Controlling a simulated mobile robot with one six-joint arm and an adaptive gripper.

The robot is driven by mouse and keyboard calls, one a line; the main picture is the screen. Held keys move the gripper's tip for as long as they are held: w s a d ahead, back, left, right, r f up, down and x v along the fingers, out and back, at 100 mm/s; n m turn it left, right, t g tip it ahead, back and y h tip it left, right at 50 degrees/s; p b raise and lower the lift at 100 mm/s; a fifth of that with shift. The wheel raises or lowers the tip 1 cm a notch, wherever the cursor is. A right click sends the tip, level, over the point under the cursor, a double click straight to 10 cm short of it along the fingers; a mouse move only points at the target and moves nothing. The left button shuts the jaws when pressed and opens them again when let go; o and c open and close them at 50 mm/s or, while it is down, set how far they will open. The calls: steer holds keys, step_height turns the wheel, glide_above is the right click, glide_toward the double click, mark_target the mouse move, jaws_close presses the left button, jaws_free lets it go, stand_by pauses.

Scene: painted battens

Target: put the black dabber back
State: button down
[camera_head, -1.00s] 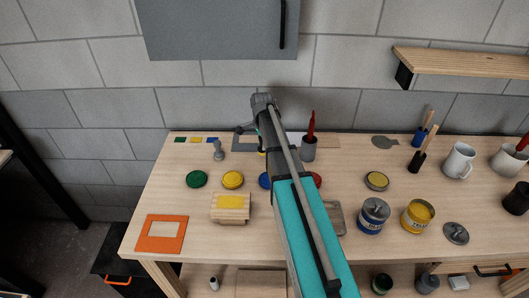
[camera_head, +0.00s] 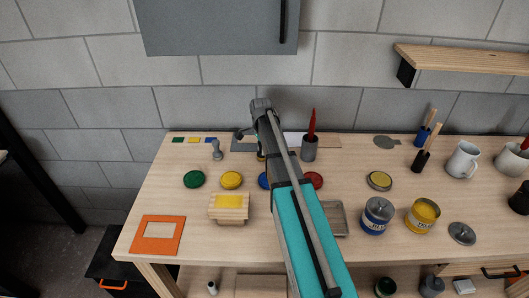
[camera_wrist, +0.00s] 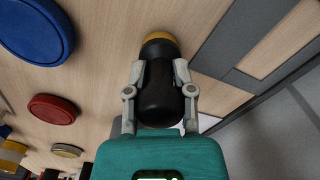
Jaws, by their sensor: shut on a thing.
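The black dabber (camera_wrist: 160,92) is between the two fingers of my gripper (camera_wrist: 160,72) in the wrist view. It has a rounded black body and a yellow far end. The fingers are shut on its sides. The wood tabletop lies beyond the yellow end; I cannot tell whether that end touches it. In the head view my arm hides most of the gripper and the dabber, near the back of the table behind the blue disc.
Green (camera_head: 194,179), yellow (camera_head: 231,180), blue (camera_head: 264,180) and red (camera_head: 314,180) discs lie in a row. A grey cup (camera_head: 309,149) with a red-handled tool stands at right. A grey stamp-like piece (camera_head: 216,150) stands at left. A yellow-topped wood block (camera_head: 229,207) is in front.

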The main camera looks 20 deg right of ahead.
steer(key=shift+f, duration=0.15)
steer(key=shift+f, duration=0.1)
steer(key=shift+c, duration=2.3)
jaws_free()
step_height(320, 180, up, 12)
steer(key=p, duration=1.2)
steer(key=shift+s, duration=0.1)
